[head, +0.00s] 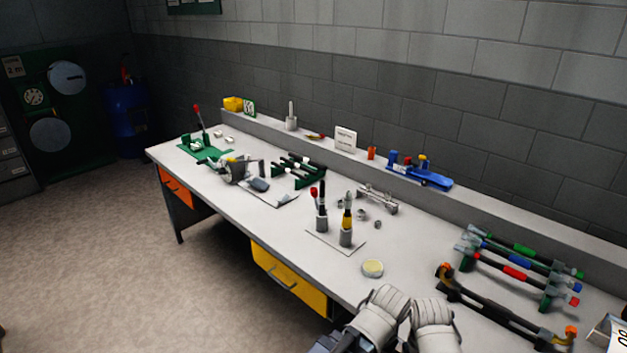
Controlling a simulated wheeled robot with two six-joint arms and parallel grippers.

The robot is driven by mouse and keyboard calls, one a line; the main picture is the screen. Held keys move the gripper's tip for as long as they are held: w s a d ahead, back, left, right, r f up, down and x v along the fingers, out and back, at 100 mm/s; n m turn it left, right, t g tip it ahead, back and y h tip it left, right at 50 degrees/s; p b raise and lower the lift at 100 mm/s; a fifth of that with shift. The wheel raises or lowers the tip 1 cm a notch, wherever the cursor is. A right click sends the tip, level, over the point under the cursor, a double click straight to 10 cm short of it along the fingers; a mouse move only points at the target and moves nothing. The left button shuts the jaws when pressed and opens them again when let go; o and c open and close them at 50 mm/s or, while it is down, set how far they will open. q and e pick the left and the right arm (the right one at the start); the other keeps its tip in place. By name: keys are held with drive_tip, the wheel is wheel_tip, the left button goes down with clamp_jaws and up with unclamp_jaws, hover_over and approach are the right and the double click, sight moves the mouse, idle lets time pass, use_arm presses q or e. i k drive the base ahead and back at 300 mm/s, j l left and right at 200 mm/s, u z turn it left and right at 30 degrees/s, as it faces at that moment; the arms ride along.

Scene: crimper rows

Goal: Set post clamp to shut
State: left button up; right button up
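I cannot tell for certain which object is the post clamp. A green device (205,148) with an upright red-tipped lever (198,117) stands at the far left end of the bench. A grey metal device (237,170) stands to its right, near a sheet. A silver metal fitting (378,199) lies farther right, toward the back. Whether any of these is open or shut is too small to tell.
The long white workbench (330,268) has a back ledge holding a blue tool (420,177). Two holders with tool handles (346,220) stand mid-bench. A rack of coloured handles (515,265) is at right. Pale glove-like shapes (380,314) are at the front edge. Floor at left is clear.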

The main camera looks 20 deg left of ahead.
sight(314, 191)
drive_tip(key=j+z, duration=0.1)
drive_tip(key=j, duration=2.65)
drive_tip(key=i, duration=0.05)
